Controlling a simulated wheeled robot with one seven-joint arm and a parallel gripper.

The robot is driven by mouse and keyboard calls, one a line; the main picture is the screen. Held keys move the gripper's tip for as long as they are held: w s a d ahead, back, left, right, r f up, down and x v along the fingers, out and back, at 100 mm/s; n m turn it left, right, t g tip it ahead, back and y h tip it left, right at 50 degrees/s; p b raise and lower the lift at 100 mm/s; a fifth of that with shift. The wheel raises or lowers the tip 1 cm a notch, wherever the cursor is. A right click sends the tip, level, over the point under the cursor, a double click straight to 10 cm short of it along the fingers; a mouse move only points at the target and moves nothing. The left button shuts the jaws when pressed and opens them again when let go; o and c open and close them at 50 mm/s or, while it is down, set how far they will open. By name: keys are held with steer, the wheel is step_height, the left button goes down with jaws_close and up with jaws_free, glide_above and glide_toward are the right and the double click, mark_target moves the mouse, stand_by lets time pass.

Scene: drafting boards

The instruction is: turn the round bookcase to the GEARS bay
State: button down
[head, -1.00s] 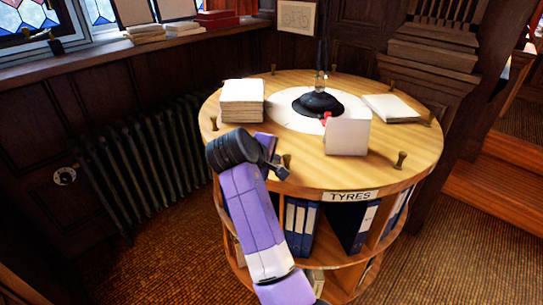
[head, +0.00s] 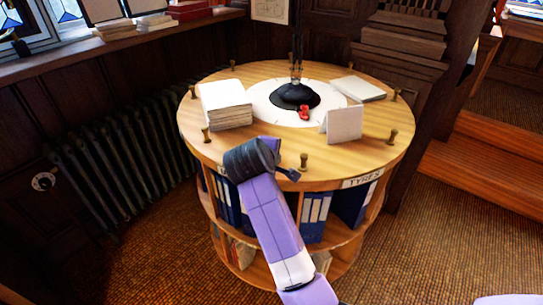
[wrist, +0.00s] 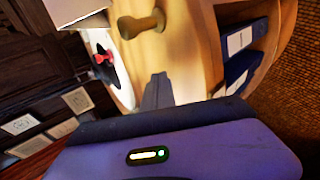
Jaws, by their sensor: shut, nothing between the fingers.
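The round bookcase (head: 255,160) has a pale wooden top with brass pegs around its rim and binders in the bays below. Its TYRES label (head: 362,180) faces the front right. Part of another pale label (head: 222,172) shows at the left, mostly hidden by my arm; I cannot read it. No GEARS label is readable. My gripper (head: 292,175) is shut and empty at the front rim, just left of a brass peg (head: 303,162). In the wrist view my fingers (wrist: 157,92) are close to a peg (wrist: 142,23); I cannot tell if they touch.
A paper stack (head: 226,105), a standing white card (head: 343,124), a black lamp base (head: 296,96) and a small red object (head: 304,112) are on top. A radiator (head: 120,145) stands left, wooden steps (head: 490,170) right. Carpet is clear at front right.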

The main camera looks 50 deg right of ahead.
mark_target(295, 159)
steer(key=s, duration=0.1)
steer(key=d+p, duration=0.1)
steer(key=s, duration=0.1)
steer(key=shift+s+d+r+p, duration=0.2)
steer(key=shift+s+d+p, duration=0.05)
steer(key=shift+s+p, duration=0.1)
steer(key=shift+s+d+f+n+t+p, duration=0.15)
steer(key=shift+s+d+n+t+p, duration=0.25)
steer(key=shift+s, duration=0.35)
